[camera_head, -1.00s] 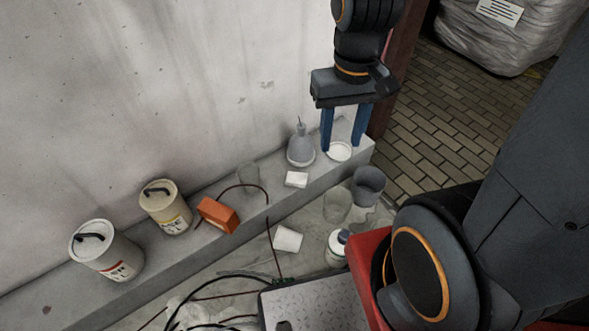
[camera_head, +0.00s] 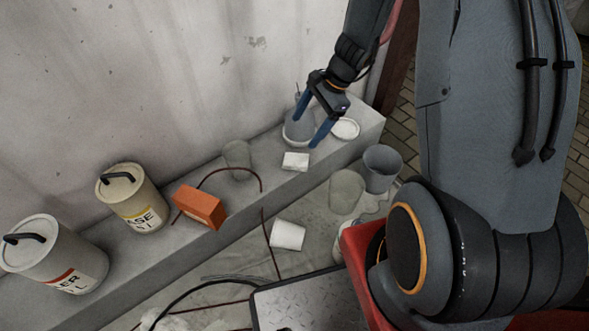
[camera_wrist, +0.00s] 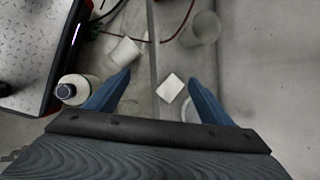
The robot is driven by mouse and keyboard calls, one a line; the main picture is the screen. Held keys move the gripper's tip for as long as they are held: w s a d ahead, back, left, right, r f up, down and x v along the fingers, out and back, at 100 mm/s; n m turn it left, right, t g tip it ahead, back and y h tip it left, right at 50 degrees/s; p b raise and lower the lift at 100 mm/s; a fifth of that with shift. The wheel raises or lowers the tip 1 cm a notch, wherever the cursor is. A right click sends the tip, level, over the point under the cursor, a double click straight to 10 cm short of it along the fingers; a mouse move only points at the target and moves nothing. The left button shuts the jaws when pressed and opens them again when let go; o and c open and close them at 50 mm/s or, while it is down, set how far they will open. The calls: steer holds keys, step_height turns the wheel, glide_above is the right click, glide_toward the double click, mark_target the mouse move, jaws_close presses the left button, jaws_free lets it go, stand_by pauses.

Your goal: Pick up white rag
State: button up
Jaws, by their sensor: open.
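A small white square pad, which looks like the folded white rag (camera_head: 295,162), lies flat on the grey concrete ledge. It also shows in the wrist view (camera_wrist: 171,87), between the fingers and slightly beyond the middle of the gap. My gripper (camera_head: 304,134) has blue fingers spread apart with nothing held. In the head view it is just behind and above the rag, in front of the grey flask. The wrist view shows both fingertips (camera_wrist: 158,74) apart from the rag.
The flask (camera_head: 297,130) and a white dish (camera_head: 345,129) are close to the fingers. A clear beaker (camera_head: 237,155), an orange box (camera_head: 199,206) and two cans (camera_head: 133,200) stand left along the ledge. A wall rises behind. Cups (camera_head: 288,235) and cables lie below.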

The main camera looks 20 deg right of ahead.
mark_target(297, 159)
steer(key=w+d+f+m+b, duration=0.1)
steer(key=w+f+m+b, duration=0.1)
steer(key=f, duration=0.5)
steer(key=w+d+f+m+t+b, duration=0.1)
steer(key=w+f+m+b, duration=0.1)
steer(key=f, duration=0.5)
steer(key=w+d+f+m+b, duration=0.1)
steer(key=w+f+m+b, duration=0.2)
steer(key=f, duration=0.4)
steer(key=shift+w+d+f+t+y+b, duration=0.1)
steer(key=shift+w+d+t+y+b, duration=0.25)
steer(key=shift+w+b, duration=0.25)
steer(key=b+x, duration=0.1)
steer(key=x, duration=0.2)
steer(key=b+x, duration=0.1)
steer(key=x, duration=0.2)
steer(key=shift+w+a+f+b, duration=0.2)
steer(key=shift+w+a+b, duration=0.1)
steer(key=shift+b, duration=0.1)
steer(key=shift+s, duration=0.1)
steer(key=shift+r, duration=0.1)
steer(key=c, duration=1.2)
step_height(297, 159, up, 10)
steer(key=p, duration=0.3)
steer(key=shift+p, duration=0.4)
